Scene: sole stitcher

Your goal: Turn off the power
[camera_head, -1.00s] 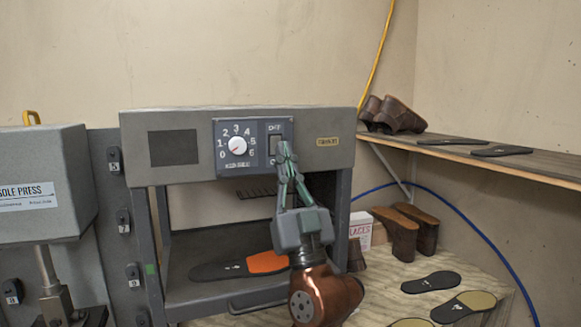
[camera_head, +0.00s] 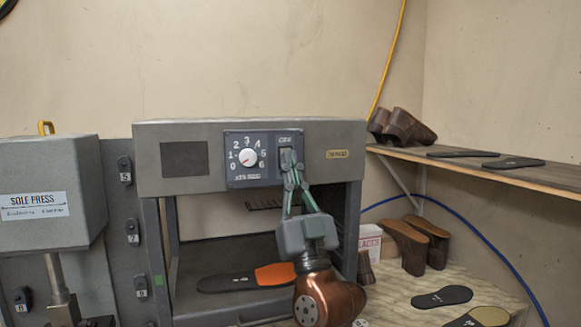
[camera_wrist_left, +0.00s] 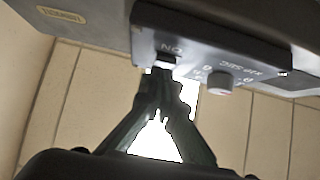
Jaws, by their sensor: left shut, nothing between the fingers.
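The control panel (camera_head: 265,180) is on the upper front of a grey machine. It carries a dark power switch (camera_head: 286,142) with an OFF label above it. In the left wrist view the switch (camera_wrist_left: 165,62) shows by an ON label. My left gripper (camera_head: 288,158) is shut and empty. Its fingertips (camera_wrist_left: 161,82) are in front of the switch, covering its lower part in the head view. I cannot tell if they touch it or which way it is set. A white numbered dial (camera_head: 248,157) is left of the switch. My right gripper is not in view.
A grey sole press (camera_head: 50,235) stands at the left. A sole with an orange heel (camera_head: 275,275) lies in the machine's open bay. A wooden shelf (camera_head: 545,177) with shoes (camera_head: 405,128) is at the right. Heeled shoes and soles lie on the bench below.

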